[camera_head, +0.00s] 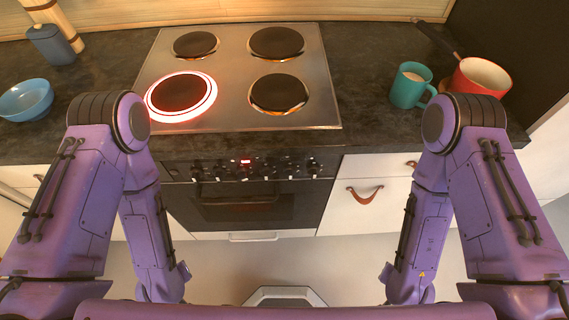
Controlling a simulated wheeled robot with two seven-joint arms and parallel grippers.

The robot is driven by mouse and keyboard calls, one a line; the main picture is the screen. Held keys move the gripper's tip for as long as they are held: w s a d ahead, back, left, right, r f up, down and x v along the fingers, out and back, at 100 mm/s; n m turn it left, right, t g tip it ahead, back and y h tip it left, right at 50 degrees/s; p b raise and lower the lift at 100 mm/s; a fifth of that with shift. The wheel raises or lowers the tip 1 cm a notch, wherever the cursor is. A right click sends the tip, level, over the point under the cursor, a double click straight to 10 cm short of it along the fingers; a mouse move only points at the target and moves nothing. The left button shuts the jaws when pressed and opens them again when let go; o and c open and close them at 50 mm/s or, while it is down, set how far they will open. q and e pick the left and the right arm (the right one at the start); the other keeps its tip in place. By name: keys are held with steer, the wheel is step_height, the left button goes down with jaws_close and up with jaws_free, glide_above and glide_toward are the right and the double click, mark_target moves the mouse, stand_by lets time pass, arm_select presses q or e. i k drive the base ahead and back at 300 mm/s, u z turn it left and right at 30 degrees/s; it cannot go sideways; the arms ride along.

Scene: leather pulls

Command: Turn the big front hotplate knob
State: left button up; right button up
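The oven's front panel carries a row of several small dark knobs (266,168) and a small red-lit display (242,161). I cannot tell from the markings which knob belongs to which hotplate. On the steel hob above, the front left hotplate (181,92) has a bright red glowing ring around it. The front right hotplate (279,92) is dark, and the two look similar in size. Two more dark hotplates sit behind them. Both my purple arms hang with forearms down, on either side of the oven. Neither gripper shows; no hand is at the knobs.
A teal mug (409,86) and an orange-red pan (481,77) stand right of the hob. A blue bowl (26,99) and a blue-grey canister (51,45) stand at left. The oven door (245,203) is closed. A white drawer front with a leather pull (365,194) is at right.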

mark_target(243, 173)
steer(key=z, duration=1.1)
steer(key=k, duration=0.55)
steer(key=u, duration=2.6)
steer(key=k, duration=1.1)
steer(key=z, duration=1.35)
steer(key=i, duration=0.45)
